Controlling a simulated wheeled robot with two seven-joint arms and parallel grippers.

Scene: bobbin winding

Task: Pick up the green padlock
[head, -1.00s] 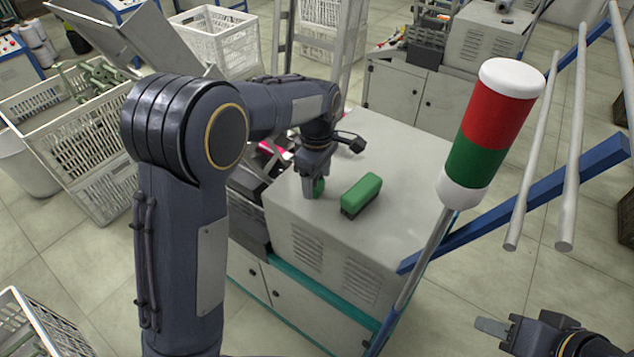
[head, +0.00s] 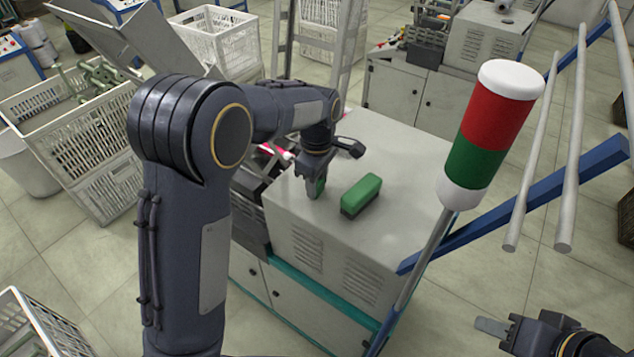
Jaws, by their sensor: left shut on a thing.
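The green padlock (head: 321,186) is a small green thing at the jaws of my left gripper (head: 315,188). Most of it is hidden behind the fingers. My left gripper points down, shut on the padlock, at the top of the grey machine cabinet (head: 395,185). I cannot tell whether the padlock still touches the top. My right gripper (head: 484,326) is at the lower right, away from the cabinet, and its jaw opening cannot be made out.
A green and dark block (head: 362,194), like a brush, lies just right of my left gripper. A red, green and white signal light (head: 492,130) on a pole stands in front at the right. White crates (head: 75,130) stand at the left. The cabinet top's right part is clear.

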